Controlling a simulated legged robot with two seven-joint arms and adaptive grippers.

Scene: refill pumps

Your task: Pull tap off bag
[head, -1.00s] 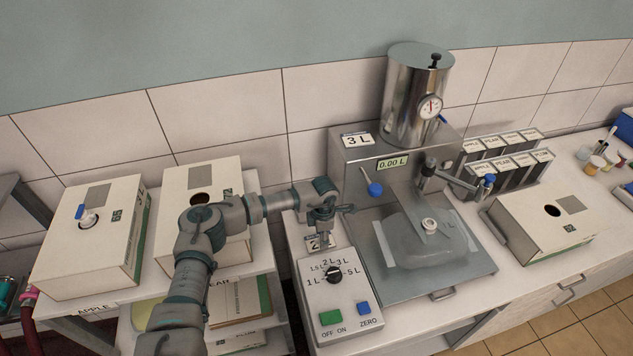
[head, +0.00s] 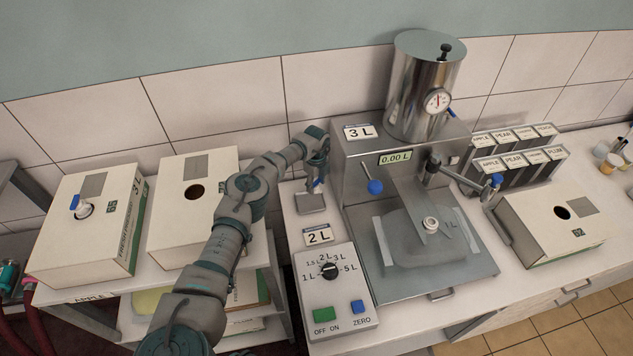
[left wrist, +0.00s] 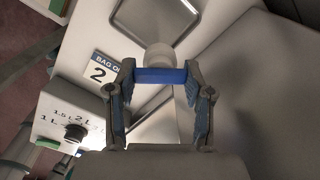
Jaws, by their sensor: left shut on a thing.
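My left gripper (head: 316,172) is shut on a tap with a blue bar-shaped part (left wrist: 160,75) and a white round part (left wrist: 160,55). In the head view the gripper hides most of this tap, and only a little blue shows. It is above a small grey plate (head: 311,204) left of the filling machine. I cannot tell whether the tap touches the plate. The clear bag (head: 408,238) lies on the machine's tray, with a white spout (head: 430,224) on top, apart from my gripper. My right gripper is not in view.
A control box (head: 333,290) with a dial and a "2 L" sign (head: 318,236) stand in front of my gripper. Cartons stand left (head: 95,225) and right (head: 555,220); the far-left one has a blue-and-white tap (head: 82,207).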

